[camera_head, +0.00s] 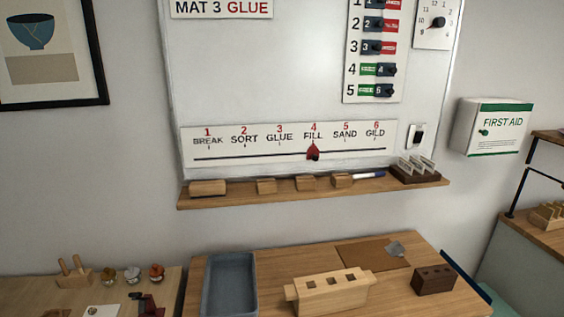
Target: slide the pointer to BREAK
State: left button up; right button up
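The pointer (313,152) is a red marker with a dark knob on a thin dark track (250,155). It stands under the label FILL, number 4, on a white strip (190,168) low on the whiteboard. The label BREAK (208,139), number 1, is at the left end of the strip. The other labels are SORT, GLUE, SAND and GILD. Neither of my grippers shows in the head view.
Below, a table carries a grey tray (206,286), a pale wooden block (330,296) and a dark block (434,281). The space before the strip is clear.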

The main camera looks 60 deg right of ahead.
aim_at(313, 153)
jog(key=k, duration=0.5)
jog(key=z, duration=0.65)
